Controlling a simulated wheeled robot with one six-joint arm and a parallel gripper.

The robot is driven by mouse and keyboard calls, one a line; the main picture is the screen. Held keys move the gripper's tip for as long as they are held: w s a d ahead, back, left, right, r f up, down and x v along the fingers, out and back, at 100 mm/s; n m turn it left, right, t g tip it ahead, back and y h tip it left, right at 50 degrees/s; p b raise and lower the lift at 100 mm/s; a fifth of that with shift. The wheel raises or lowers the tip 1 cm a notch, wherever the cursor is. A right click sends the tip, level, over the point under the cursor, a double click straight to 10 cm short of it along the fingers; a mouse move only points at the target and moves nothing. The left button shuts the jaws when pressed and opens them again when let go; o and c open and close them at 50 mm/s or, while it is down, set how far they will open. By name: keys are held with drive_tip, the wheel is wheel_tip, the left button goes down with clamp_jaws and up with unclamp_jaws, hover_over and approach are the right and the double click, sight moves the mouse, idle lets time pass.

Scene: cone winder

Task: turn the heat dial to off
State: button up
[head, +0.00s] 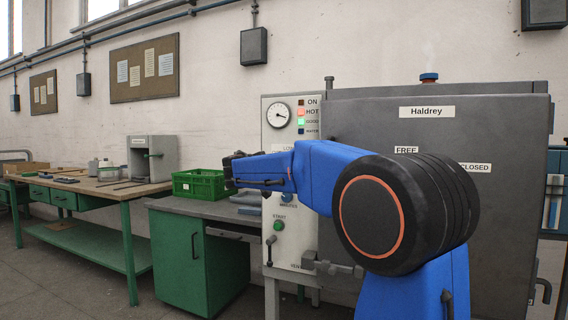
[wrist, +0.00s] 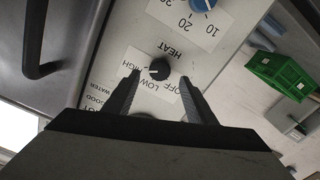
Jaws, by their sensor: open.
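The heat dial (wrist: 159,69) is a small round black knob on a white label in the wrist view, where the words OFF, LOW and HIGH appear upside down. A small pale mark on the knob points left, toward the LOW and HIGH side and away from OFF. My gripper (wrist: 160,77) is open, its two dark fingers on either side of the dial in the picture. I see no clear contact, and the depth gap cannot be told. In the head view my arm hides the dial on the control panel (head: 270,240); my gripper (head: 231,170) shows at the panel's left.
A blue dial (wrist: 203,3) sits close by on the panel. A dark bar handle (wrist: 37,42) stands out at the left of the wrist view. A green crate (head: 198,184) stands on the bench left of the panel. A green start button (head: 278,225) is lower on the panel.

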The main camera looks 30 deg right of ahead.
drive_tip(key=shift+x, duration=2.55)
drive_tip(key=shift+c, duration=0.4)
drive_tip(key=c, duration=1)
